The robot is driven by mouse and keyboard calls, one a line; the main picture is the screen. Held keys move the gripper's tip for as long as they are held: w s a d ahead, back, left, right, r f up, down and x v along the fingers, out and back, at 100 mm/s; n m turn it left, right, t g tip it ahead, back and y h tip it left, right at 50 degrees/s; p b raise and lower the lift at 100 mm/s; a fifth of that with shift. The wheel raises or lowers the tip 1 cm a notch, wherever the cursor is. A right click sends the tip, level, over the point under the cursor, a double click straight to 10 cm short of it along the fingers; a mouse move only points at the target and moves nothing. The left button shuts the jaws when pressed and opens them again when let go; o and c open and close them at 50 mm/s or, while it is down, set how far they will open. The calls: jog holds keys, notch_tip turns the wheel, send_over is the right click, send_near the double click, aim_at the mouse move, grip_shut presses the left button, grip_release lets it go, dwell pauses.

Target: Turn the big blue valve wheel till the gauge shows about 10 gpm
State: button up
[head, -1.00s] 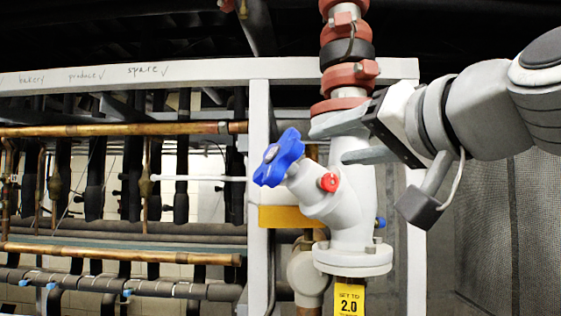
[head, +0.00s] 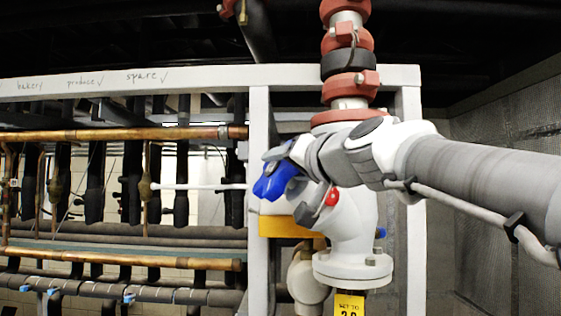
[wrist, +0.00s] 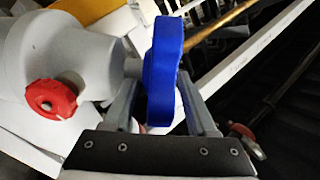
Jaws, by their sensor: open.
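The blue valve wheel (head: 268,186) sits on the left of the white valve body (head: 345,225), partly covered by my wrist in the head view. In the wrist view the wheel (wrist: 163,70) is seen edge-on between the two fingers of my gripper (wrist: 158,88). The fingers are apart, one on each side of the rim. I cannot tell whether either touches it. No gauge is visible in these frames.
A small red cap (head: 332,197) is on the valve body, close under my wrist. A yellow tag (head: 349,304) hangs below the flange. A white frame post (head: 260,120) stands behind the wheel. Copper pipes (head: 120,134) run to the left.

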jog(key=shift+w+a, duration=0.3)
jog(key=shift+w, duration=0.2)
grip_shut()
